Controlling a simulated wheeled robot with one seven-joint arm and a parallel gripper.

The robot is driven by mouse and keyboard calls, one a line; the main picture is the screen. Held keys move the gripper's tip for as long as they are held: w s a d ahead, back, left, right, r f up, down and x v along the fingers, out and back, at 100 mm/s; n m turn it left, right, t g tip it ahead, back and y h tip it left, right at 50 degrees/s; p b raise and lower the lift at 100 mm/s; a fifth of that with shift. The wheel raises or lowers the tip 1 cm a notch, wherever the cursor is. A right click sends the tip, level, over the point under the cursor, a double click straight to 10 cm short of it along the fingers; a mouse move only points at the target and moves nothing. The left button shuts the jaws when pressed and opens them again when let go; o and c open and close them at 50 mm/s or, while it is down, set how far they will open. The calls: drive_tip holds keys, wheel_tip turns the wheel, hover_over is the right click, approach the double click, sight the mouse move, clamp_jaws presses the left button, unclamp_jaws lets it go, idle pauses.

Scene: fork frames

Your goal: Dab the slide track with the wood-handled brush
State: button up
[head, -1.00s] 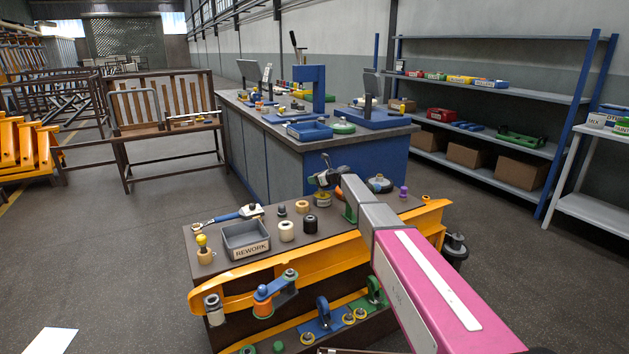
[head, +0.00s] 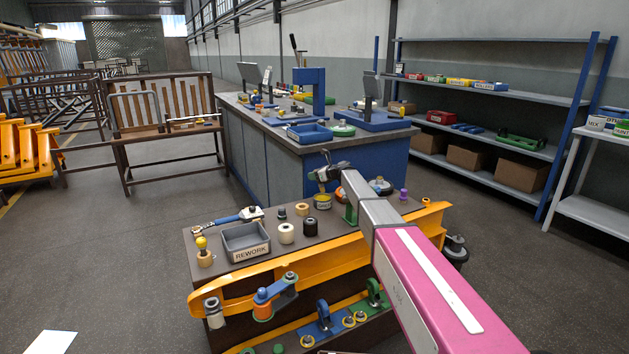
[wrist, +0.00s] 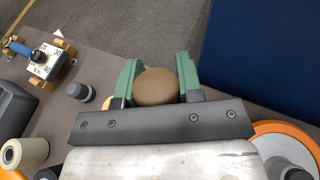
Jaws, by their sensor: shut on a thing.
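My gripper (wrist: 158,78) has its green fingers closed on either side of a round brown wooden end, the handle of the wood-handled brush (wrist: 157,88). The brush's bristles are hidden below the handle in the wrist view. In the head view my gripper (head: 325,184) is just above a small tin (head: 322,201) with a yellowish label on the brown bench. The brush is too small to make out there. A long orange fork frame (head: 290,258) lies along the bench's front side. I cannot tell which part is the slide track.
A grey REWORK bin (head: 246,241), a blue-handled tool (head: 226,219) and several small rollers and pots stand on the bench, left of my gripper. An orange-rimmed round part (wrist: 290,136) is close on the right in the wrist view. A blue workbench (head: 350,158) stands behind.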

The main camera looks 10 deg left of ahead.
drive_tip(key=shift+r, duration=1.75)
